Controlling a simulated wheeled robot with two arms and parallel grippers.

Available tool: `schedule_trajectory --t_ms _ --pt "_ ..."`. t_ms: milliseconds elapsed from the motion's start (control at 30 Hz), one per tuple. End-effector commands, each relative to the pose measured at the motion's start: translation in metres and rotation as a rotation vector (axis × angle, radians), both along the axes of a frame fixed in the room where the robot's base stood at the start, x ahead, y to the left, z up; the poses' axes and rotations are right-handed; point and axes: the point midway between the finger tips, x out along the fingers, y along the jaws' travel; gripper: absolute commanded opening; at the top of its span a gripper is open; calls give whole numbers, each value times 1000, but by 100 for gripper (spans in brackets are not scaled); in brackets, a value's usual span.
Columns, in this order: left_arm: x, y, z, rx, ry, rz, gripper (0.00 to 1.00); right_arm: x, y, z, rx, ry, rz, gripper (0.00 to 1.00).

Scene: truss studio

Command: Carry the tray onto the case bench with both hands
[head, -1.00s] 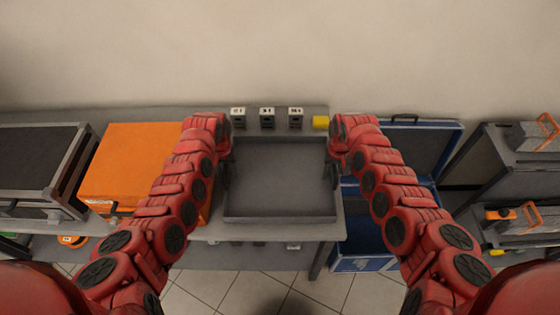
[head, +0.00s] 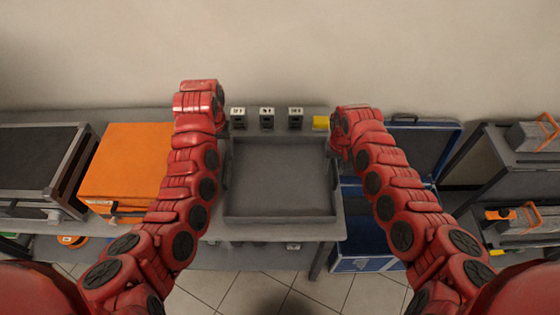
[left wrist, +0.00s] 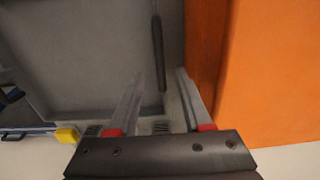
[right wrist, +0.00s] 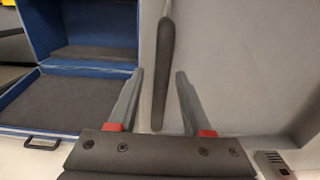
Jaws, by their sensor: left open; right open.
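The grey tray (head: 280,216) lies flat on a grey bench (head: 215,232), with a dark handle along each side. My left gripper (head: 226,160) is at the tray's left side, mostly hidden by my arm. In the left wrist view my open left gripper (left wrist: 160,75) has the left handle (left wrist: 158,50) lined up between its fingers. My right gripper (head: 333,160) is at the tray's right side. In the right wrist view my open right gripper (right wrist: 160,73) has the right handle (right wrist: 162,80) between its fingers. I cannot tell how deep either handle sits.
An orange case (head: 125,160) stands close left of the tray. An open blue case (head: 362,250) is at the right. Three small boxes (head: 267,118) and a yellow block (head: 320,123) stand behind the tray. I cannot tell which surface is the case bench.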

Motion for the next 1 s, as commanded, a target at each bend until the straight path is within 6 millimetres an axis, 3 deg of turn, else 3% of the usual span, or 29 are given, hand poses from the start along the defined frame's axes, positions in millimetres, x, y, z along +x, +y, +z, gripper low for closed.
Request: schedule_trajectory --t_ms 200,400,1000 --pt "0 0 0 0 0 0 49 2 -1 52 1 -5 -3 49" --pt "0 0 0 0 0 1 49 1 -1 81 -1 -2 0 49" --pt "0 0 0 0 0 0 49 1 0 89 0 -2 0 49"
